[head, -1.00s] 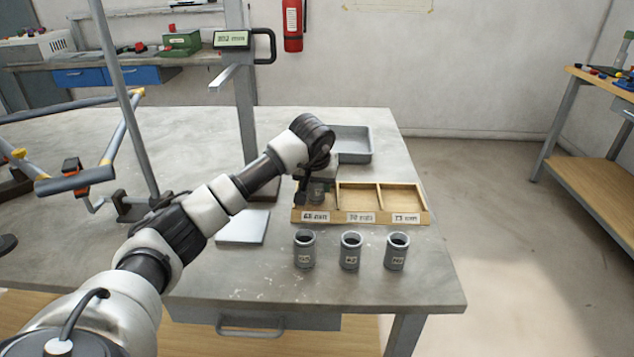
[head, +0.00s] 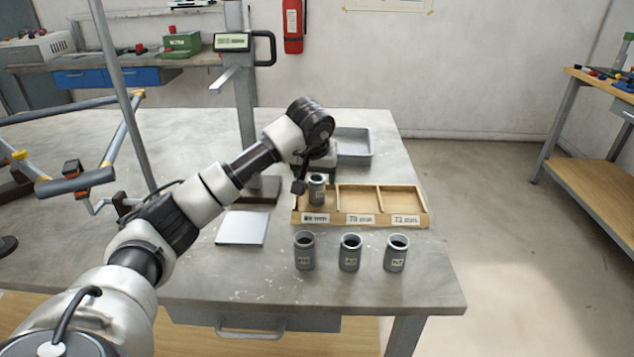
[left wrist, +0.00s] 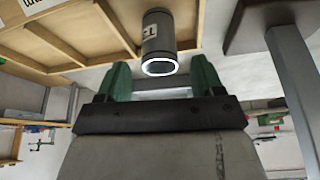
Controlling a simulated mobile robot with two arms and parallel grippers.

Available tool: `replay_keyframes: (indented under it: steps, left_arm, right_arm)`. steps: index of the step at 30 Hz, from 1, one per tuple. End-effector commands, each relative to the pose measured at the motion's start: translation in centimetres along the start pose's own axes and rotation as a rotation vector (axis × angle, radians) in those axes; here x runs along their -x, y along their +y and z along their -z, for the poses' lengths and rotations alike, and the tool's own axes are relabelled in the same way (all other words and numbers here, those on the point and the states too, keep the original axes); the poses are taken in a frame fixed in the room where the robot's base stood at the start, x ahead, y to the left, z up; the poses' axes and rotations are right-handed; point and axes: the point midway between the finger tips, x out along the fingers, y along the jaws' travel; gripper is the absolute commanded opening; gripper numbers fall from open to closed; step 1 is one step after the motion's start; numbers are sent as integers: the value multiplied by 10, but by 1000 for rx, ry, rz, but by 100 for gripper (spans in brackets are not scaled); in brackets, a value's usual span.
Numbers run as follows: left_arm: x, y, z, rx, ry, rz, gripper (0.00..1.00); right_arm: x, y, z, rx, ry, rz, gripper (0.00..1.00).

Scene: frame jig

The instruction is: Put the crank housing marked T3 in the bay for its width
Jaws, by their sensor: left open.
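A grey cylindrical crank housing (head: 317,190) stands in the left bay of the wooden tray (head: 372,218). In the left wrist view this housing (left wrist: 158,40) shows a label that appears to read T with a partly hidden digit. My left gripper (head: 306,183) is just above and behind it; in the wrist view the green fingers (left wrist: 160,80) are apart and empty, clear of the housing. The middle and right bays are empty. Bay labels sit on the tray's front edge, hard to read now. My right gripper is not in view.
Three more grey housings, left (head: 304,251), middle (head: 350,252) and right (head: 396,253), stand in a row in front of the tray. A pale plate (head: 242,228) lies left of it beside the height gauge (head: 243,90). A grey bin (head: 354,146) is behind.

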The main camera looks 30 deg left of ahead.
Motion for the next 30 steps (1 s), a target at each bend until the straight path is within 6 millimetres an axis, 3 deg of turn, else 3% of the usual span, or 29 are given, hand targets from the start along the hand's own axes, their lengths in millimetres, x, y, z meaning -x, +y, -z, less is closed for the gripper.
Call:
replay_keyframes:
  steps: [6,12,30]
  left_arm:
    - [48,0,1,0,4,0,67]
    - [71,0,0,-1,2,1,67]
    - [76,0,0,0,0,1,67]
  right_arm:
    - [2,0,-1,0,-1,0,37]
    - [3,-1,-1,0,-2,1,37]
    - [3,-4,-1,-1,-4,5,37]
